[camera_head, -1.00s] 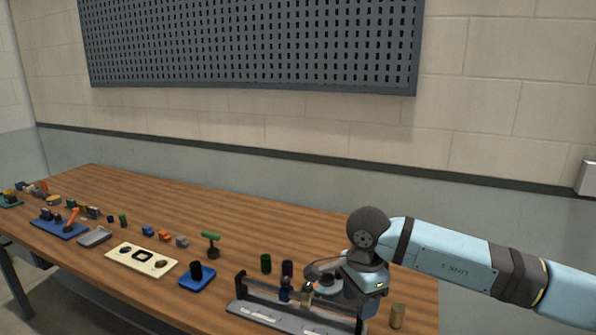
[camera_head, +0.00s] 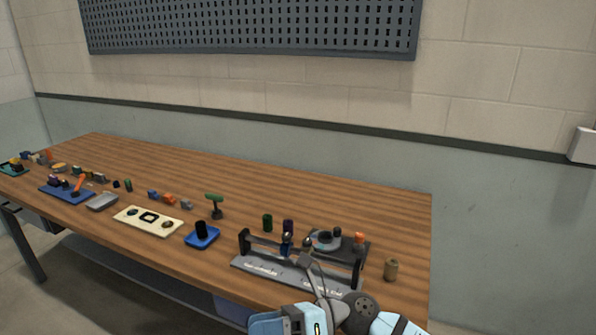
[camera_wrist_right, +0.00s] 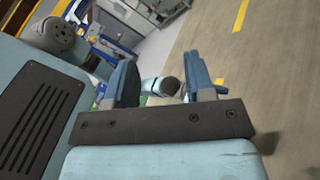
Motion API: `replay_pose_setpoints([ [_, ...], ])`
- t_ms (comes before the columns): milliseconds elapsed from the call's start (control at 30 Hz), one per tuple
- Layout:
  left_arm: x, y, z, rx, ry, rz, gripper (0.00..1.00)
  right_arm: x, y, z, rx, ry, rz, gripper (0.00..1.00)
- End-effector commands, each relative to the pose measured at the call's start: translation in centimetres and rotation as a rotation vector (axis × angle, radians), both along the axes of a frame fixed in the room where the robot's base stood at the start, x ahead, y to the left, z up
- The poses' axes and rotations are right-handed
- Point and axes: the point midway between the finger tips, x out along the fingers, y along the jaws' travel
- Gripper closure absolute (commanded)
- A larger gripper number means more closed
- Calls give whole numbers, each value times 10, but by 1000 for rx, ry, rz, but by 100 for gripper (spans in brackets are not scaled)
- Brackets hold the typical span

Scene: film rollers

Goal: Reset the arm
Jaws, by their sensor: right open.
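My right arm is at the bottom right of the head view, in front of the table's front edge and near the roller stand. In the right wrist view my right gripper (camera_wrist_right: 162,82) has its two blue fingers apart with nothing held between them. The floor and some equipment show behind them. My left gripper is in neither view. The roller stand (camera_head: 270,272) has a dark rail and a grey base, with small dark-blue and yellowish pieces at its rail. A grey arm part overlaps its front.
The wooden table's (camera_head: 340,200) back strip is clear.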

Motion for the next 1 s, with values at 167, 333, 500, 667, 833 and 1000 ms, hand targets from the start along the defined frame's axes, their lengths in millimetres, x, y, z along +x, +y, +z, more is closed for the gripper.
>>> replay_pose_setpoints([
  [167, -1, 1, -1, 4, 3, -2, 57, 12, -25, 3, 311, 540, -257, 51],
  [333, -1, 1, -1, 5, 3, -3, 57, 29, -78, -36, 562, 1079, -505, 51],
  [500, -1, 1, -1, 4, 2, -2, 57, 19, -143, -114, 778, 1622, -749, 51],
  [667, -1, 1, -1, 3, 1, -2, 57, -20, -190, -186, 927, 2033, -934, 51],
  [833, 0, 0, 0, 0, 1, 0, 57, -68, -221, -238, 1033, 2343, -1073, 51],
  [1000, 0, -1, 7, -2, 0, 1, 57, -118, -243, -268, 1114, 2583, -1182, 51],
])
